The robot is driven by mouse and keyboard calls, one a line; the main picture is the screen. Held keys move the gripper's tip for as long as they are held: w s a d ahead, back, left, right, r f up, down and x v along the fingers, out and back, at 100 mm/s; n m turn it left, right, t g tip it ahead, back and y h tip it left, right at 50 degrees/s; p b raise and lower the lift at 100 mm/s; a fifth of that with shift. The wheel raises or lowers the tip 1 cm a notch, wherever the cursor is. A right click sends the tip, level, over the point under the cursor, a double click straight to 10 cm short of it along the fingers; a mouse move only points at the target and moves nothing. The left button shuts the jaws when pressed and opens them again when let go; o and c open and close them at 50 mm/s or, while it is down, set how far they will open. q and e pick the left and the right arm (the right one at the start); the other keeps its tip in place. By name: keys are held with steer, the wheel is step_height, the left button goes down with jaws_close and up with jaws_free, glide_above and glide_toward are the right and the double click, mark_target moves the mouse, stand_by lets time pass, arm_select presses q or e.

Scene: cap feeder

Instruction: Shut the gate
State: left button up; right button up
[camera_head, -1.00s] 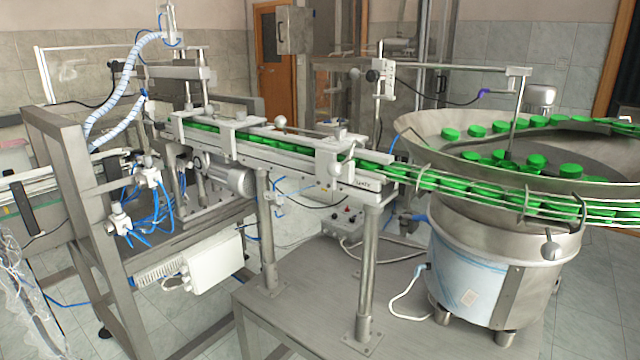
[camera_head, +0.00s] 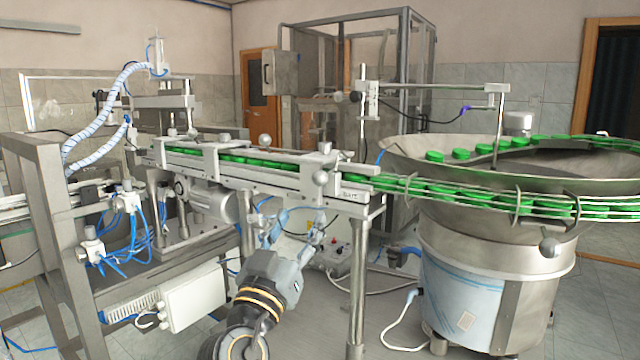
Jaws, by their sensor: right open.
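The cap chute (camera_head: 250,170) runs across the middle of the picture from the round bowl, with green caps (camera_head: 235,158) in a row between its rails. I cannot tell for sure which part is the gate; small clamps and knobs (camera_head: 320,177) sit along the chute. My right gripper (camera_head: 288,222) is raised from the bottom middle, just below the chute and left of the front post. It is open, with nothing seen between its fingers. Its fingertips are partly hard to make out against the fittings behind. My left gripper is not in view.
The steel bowl (camera_head: 480,240) with green caps stands at the right. A support post (camera_head: 357,285) rises right of my gripper. A white box (camera_head: 195,297), blue hoses (camera_head: 140,235) and a steel frame (camera_head: 62,240) crowd the left.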

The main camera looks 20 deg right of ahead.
mark_target(318, 184)
steer(key=p+x, duration=0.4)
steer(key=x, duration=0.7)
steer(key=shift+w+r, duration=0.15)
steer(key=shift+w, duration=0.1)
steer(key=shift+w+d+r, duration=0.1)
steer(key=shift+w+d, duration=0.3)
steer(key=shift+w, duration=0.1)
jaws_close()
